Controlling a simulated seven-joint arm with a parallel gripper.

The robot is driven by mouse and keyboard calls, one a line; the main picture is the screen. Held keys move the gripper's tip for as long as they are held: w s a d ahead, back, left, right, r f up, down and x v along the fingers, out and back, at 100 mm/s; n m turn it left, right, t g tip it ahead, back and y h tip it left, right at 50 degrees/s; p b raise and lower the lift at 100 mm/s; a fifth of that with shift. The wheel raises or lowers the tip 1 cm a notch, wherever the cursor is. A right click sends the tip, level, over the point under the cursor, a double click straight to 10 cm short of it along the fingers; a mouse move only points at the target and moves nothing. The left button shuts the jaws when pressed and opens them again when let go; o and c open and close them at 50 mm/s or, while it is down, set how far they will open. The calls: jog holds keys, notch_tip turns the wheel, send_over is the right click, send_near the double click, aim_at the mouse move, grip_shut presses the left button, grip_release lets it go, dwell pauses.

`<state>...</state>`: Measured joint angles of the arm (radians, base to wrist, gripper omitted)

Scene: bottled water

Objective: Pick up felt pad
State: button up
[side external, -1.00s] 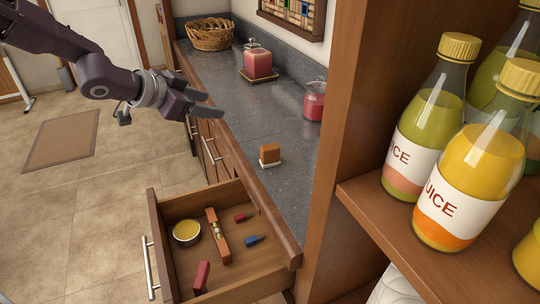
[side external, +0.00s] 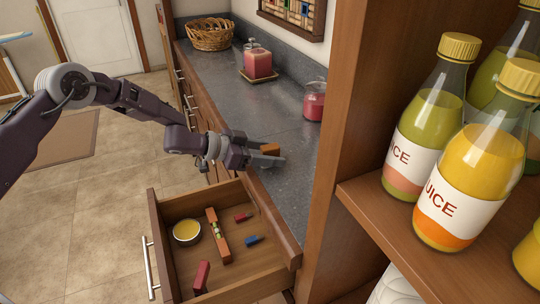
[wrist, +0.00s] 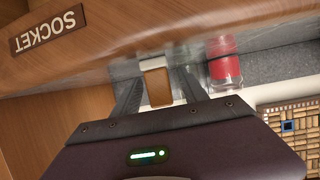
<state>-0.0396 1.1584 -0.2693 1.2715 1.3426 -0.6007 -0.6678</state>
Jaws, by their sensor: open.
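The felt pad appears to be the small brown block with a white layer at its bottom on the grey counter. In the side view its brown top (side external: 271,149) shows past my gripper (side external: 270,156), and its lower part is hidden by a finger. In the wrist view the block (wrist: 159,86) lies between the two fingers of my gripper (wrist: 160,78), with a pale edge at its upper end. The fingers are open, one on each side of it, with a visible gap. I cannot tell how far down the fingers reach around it.
An open drawer (side external: 175,272) below holds a yellow-filled bowl (side external: 187,231), a wooden piece (side external: 218,236) and small red and blue items. A red jar (side external: 314,102) stands further along the counter (side external: 240,105). A shelf with juice bottles (side external: 470,185) rises at the right.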

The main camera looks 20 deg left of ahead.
grip_shut()
jog(key=shift+r, duration=0.15)
